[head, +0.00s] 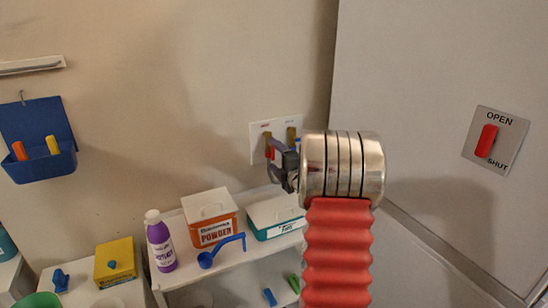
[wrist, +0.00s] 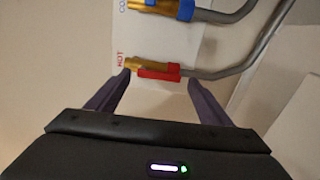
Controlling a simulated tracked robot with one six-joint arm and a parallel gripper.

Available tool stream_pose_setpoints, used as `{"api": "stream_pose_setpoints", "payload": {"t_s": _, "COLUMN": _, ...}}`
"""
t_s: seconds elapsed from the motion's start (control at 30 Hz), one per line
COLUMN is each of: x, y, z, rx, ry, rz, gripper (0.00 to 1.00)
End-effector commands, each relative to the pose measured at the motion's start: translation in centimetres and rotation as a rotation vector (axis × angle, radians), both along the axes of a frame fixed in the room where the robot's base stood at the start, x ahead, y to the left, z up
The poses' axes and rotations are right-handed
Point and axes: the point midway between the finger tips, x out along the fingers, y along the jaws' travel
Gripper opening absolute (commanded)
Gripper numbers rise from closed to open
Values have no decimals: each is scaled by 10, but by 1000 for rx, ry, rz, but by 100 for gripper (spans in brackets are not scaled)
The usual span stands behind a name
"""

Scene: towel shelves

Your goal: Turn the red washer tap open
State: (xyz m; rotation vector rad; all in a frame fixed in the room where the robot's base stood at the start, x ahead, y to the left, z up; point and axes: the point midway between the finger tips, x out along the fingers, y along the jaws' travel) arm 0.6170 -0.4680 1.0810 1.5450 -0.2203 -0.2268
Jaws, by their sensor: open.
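The red washer tap (wrist: 158,72) has a red lever on a brass body, beside the word HOT on a white wall plate (wrist: 170,35). A grey pipe or hose runs from it to the right in the wrist view. In the head view the red tap (head: 270,152) shows low on the plate, partly hidden by my gripper (head: 283,153). In the wrist view my gripper (wrist: 158,77) is open, one dark finger at each side of the red lever. I cannot tell whether either finger touches it.
A blue-handled tap (wrist: 185,10) sits next to the red one on the same plate. Below stands a shelf with a purple bottle (head: 160,241), an orange powder box (head: 210,219) and a teal-white box (head: 275,215). A red OPEN/SHUT switch (head: 487,140) is at right.

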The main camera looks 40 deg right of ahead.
Motion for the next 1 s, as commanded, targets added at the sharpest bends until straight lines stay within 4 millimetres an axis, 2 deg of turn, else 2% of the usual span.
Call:
{"api": "stream_pose_setpoints", "payload": {"t_s": 0.17, "x": -20, "y": 5, "z": 1, "rx": -1, "ry": 0, "rz": -2, "gripper": 73}}
{"api": "stream_pose_setpoints", "payload": {"t_s": 0.7, "x": -108, "y": 31, "z": -1, "rx": 1, "ry": 3, "rz": -2, "gripper": 73}}
{"api": "stream_pose_setpoints", "payload": {"t_s": 0.83, "x": -121, "y": 36, "z": -1, "rx": 0, "ry": 2, "rz": 0, "gripper": 73}}
{"api": "stream_pose_setpoints", "payload": {"t_s": 1.0, "x": -127, "y": 38, "z": -2, "rx": 1, "ry": 3, "rz": 0, "gripper": 73}}
